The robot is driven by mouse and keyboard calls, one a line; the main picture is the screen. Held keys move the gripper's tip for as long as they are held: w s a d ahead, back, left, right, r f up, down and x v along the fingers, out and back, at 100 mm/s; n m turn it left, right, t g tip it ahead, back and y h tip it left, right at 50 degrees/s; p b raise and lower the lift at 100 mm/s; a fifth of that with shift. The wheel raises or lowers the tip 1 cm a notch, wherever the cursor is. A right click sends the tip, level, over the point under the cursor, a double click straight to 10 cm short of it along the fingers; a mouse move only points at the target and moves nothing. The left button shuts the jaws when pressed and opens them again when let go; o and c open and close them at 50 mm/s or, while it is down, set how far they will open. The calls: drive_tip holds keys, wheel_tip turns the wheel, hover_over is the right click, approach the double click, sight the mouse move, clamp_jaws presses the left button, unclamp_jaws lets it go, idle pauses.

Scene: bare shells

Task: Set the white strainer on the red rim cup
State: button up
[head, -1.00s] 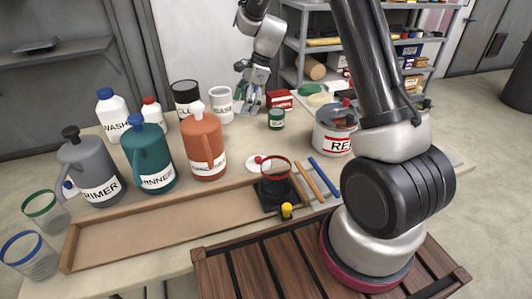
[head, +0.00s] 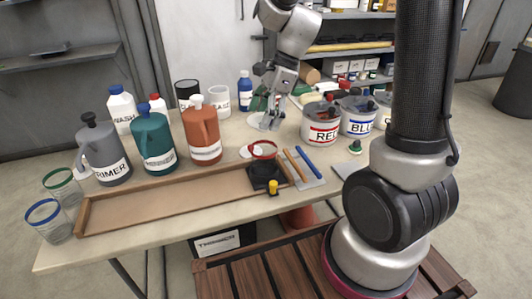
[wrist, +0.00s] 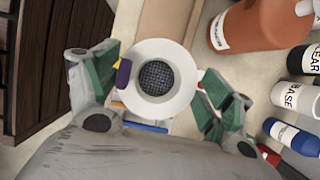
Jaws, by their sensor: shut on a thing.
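The white strainer (wrist: 188,92), a white ring with a dark mesh centre, sits between the green-padded fingers of my gripper (wrist: 160,88) in the wrist view. My gripper (head: 270,112) is shut on it. In the head view the strainer (head: 258,122) shows as a small white shape below the fingers, above the back of the table. The red rim cup (head: 263,150), clear with a red rim, stands on a black base nearer the front, below and apart from the strainer. In the wrist view I cannot make out the cup.
Jugs (head: 202,137) and bottles stand to the left. RED (head: 320,128) and BLUE (head: 357,120) cans stand to the right. A shallow wooden tray (head: 165,200) runs along the front. A yellow knob (head: 273,187) is by the black base. Two cups (head: 50,220) stand at far left.

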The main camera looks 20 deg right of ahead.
wheel_tip(320, 180, down, 8)
drive_tip(key=shift+f, duration=0.25)
drive_tip(key=shift+f, duration=0.1)
drive_tip(key=shift+w+f, duration=0.1)
drive_tip(key=shift+f, duration=0.05)
drive_tip(key=o, duration=0.8)
drive_tip(key=v, duration=1.3)
drive_tip(key=s+d+r+n+t+h, duration=0.1)
drive_tip(key=s+d+r+n, duration=0.2)
drive_tip(key=s+n, duration=0.3)
drive_tip(key=s+d+r+n+t+h, duration=0.2)
drive_tip(key=s+d+r+n, duration=0.1)
drive_tip(key=s+n, duration=0.3)
drive_tip(key=s+d+r+n+t+h, duration=0.1)
drive_tip(key=s+d+r+n, duration=0.2)
drive_tip(key=s+n, duration=0.3)
drive_tip(key=shift+s+d+h, duration=0.3)
drive_tip(key=shift+s+d, duration=0.1)
drive_tip(key=shift+s, duration=0.15)
